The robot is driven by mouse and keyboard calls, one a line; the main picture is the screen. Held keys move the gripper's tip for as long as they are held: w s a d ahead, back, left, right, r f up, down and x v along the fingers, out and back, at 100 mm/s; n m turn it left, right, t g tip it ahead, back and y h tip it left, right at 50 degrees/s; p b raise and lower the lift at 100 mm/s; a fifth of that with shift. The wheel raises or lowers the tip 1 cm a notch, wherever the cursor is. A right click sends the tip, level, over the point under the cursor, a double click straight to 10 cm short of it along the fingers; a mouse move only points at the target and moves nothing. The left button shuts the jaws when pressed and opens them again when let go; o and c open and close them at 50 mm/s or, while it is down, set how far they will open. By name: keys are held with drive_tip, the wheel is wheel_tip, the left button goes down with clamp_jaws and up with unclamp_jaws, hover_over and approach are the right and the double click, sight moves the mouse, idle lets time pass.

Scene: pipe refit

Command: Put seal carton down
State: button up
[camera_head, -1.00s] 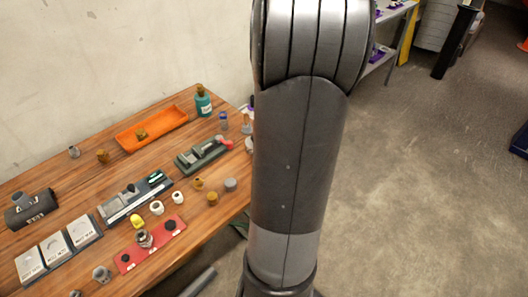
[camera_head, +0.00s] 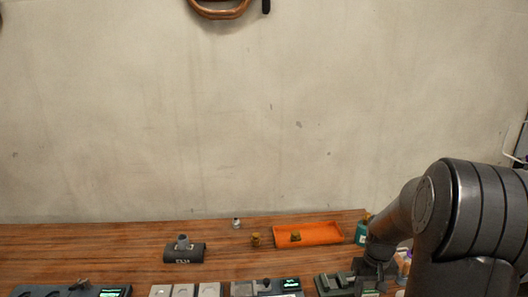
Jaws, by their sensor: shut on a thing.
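My arm comes in from the right and reaches down over the right end of the wooden workbench (camera_head: 90,245). My gripper (camera_head: 374,278) is at the lower right, low over the bench, just right of a green fixture (camera_head: 333,285). It is dark, small and partly hidden by my own wrist. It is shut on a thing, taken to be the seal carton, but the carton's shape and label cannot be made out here. Whether it touches the bench cannot be told.
An orange tray (camera_head: 325,234) with a brass fitting lies left of my gripper. A teal bottle (camera_head: 361,236) stands behind it. The bench's left back is clear; a wall rises behind.

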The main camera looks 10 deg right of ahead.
drive_tip(key=shift+n, duration=0.5)
drive_tip(key=w+a, duration=0.3)
drive_tip(key=a, duration=0.3)
drive_tip(key=w+a+f, duration=0.1)
drive_tip(key=w+a, duration=0.2)
drive_tip(key=a, duration=0.4)
drive_tip(key=w+a+f, duration=0.1)
drive_tip(key=w+a, duration=0.2)
drive_tip(key=a, duration=0.4)
drive_tip(key=shift+f, duration=0.25)
drive_tip(key=shift+d, duration=0.1)
